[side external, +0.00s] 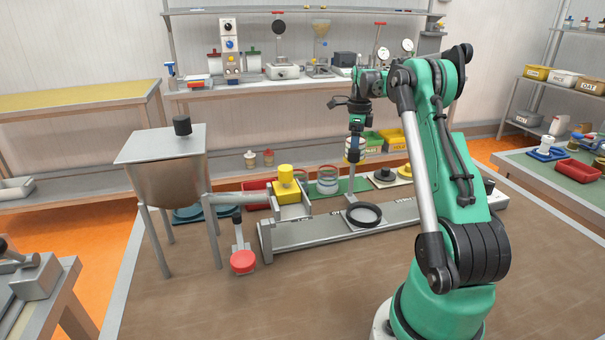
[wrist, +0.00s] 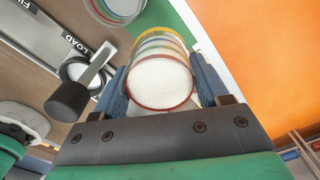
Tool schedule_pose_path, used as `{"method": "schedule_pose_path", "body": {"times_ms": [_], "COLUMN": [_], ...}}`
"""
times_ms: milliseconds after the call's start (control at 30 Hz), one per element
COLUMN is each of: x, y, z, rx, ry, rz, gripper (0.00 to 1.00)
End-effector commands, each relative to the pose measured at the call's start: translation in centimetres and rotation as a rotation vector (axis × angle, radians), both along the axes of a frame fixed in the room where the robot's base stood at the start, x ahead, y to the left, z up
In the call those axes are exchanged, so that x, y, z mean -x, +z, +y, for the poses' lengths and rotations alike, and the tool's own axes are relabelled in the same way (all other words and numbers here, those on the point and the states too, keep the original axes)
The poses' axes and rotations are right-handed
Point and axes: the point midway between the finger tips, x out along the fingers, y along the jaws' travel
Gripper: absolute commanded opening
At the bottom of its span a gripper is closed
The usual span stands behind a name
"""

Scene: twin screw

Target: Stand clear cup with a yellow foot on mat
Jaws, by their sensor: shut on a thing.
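My gripper (side external: 355,140) is shut on a clear cup (side external: 347,152), holding it above the far side of the metal bench rail. In the wrist view my gripper (wrist: 162,75) has its blue fingers on both sides of this cup (wrist: 160,84). The cup has a red rim nearest the camera, coloured bands, white contents and a yellow foot (wrist: 160,32) at the far end. The green mat (side external: 350,186) lies behind the rail; it also shows in the wrist view (wrist: 182,14). Another clear cup (side external: 327,182), with a red rim, stands on the mat.
A yellow part (side external: 286,178) sits left of the mat. Dark round weights on pale plates (side external: 385,175) stand right of it. A black ring (side external: 362,215) sits on the rail (side external: 320,232) in front. A lever with a dark knob (wrist: 70,100) shows beside the held cup.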

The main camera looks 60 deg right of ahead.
Motion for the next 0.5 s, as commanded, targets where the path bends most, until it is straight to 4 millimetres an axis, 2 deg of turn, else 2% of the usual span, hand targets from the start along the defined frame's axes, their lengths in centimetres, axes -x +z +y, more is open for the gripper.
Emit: {"method": "schedule_pose_path", "body": {"times_ms": [100, 200, 500], "x": [0.5, 0.7, 0.7], "y": [-1.1, -1.6, -3.8], "z": [-0.7, -0.9, -0.9], "rx": [0.000, 0.000, 0.000], "ry": [-0.129, -0.182, -0.194], "rz": [0.000, 0.000, 0.000], "gripper": [0.12, 0.12, 0.12]}}
